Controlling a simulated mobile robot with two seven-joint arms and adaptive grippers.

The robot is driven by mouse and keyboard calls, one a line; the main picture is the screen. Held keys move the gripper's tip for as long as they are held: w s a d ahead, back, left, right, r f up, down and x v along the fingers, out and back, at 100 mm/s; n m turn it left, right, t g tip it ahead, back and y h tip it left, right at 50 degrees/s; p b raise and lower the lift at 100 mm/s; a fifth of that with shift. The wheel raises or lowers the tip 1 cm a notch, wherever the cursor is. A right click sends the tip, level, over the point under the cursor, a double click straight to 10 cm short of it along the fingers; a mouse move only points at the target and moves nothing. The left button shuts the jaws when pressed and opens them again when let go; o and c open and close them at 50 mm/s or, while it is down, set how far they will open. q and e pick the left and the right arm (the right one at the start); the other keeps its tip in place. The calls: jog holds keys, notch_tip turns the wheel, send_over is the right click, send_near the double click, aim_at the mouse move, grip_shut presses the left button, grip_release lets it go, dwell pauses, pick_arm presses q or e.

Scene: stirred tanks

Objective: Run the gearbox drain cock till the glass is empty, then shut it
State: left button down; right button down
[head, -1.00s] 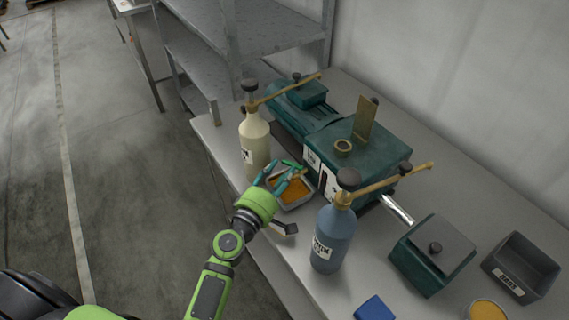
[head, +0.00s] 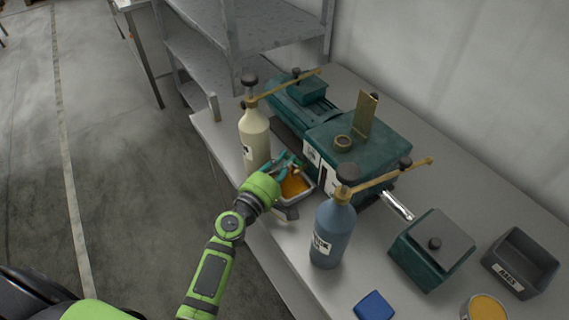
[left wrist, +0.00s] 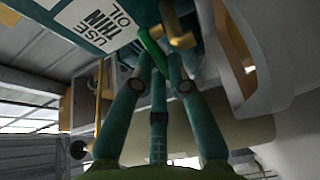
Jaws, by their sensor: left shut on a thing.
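The teal gearbox (head: 355,145) stands on the bench with its white labelled front facing my left arm. My left gripper (head: 286,164) is at this front, above a small tray of amber oil (head: 309,196). In the left wrist view my fingers (left wrist: 158,60) close around the bright green handle (left wrist: 150,47) of the brass drain cock (left wrist: 181,40). My right gripper is not in view.
A cream bottle (head: 255,140) stands left of the gripper and a blue bottle (head: 333,235) stands right of it, both with brass spouts. A green lidded box (head: 432,250), a grey bin (head: 520,264) and a blue block (head: 374,306) are farther right.

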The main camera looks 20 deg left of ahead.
pick_arm(q)
jog(key=shift+w+a+f+m+g+h+b, duration=0.1)
jog(key=shift+w+m+g+h+b, duration=0.1)
jog(key=shift+m+h+b, duration=0.35)
jog(key=shift+w+f+m+g+h+b, duration=0.1)
jog(key=shift+m+g+h+b, duration=0.15)
jog(key=shift+h, duration=0.4)
jog(key=shift+r+m+h+b, duration=0.15)
jog(key=shift+m+h+b, duration=0.2)
jog(key=shift+h, duration=0.15)
jog(key=c, duration=1.2)
grip_release()
jog(key=shift+s+a, duration=0.2)
jog(key=shift+s, duration=0.25)
jog(key=shift+v, duration=3.5)
